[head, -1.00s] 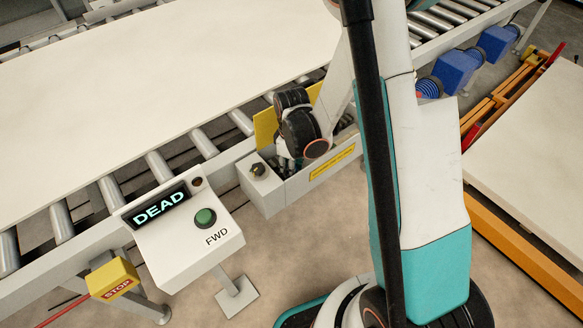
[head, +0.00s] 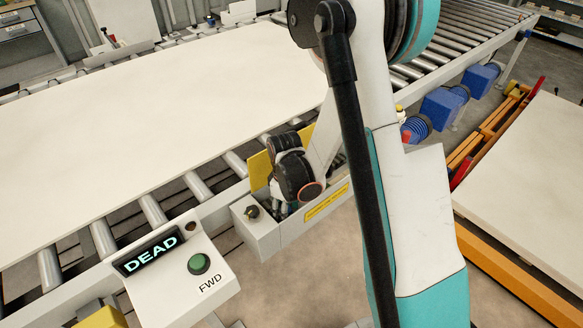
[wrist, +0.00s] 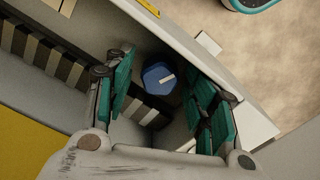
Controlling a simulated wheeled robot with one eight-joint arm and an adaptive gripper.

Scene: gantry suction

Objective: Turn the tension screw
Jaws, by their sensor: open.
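In the wrist view a blue hexagonal screw head (wrist: 158,79) with a pale mark on top sits inside a grey open box. I take it to be the tension screw. My gripper (wrist: 160,90) is open, with teal-padded fingers on the left and right of the screw head and gaps on both sides. In the head view my gripper reaches down into the grey box (head: 268,238) at the conveyor's side. My own wrist hides the screw and most of the fingers there.
A striped black and tan strip (wrist: 58,62) runs beside the screw. A yellow plate (head: 260,170) stands behind the box. A console (head: 185,285) reads "DEAD" and has a green button (head: 199,263). A large pale sheet (head: 150,100) lies on the rollers. An orange-framed platform (head: 530,180) stands right.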

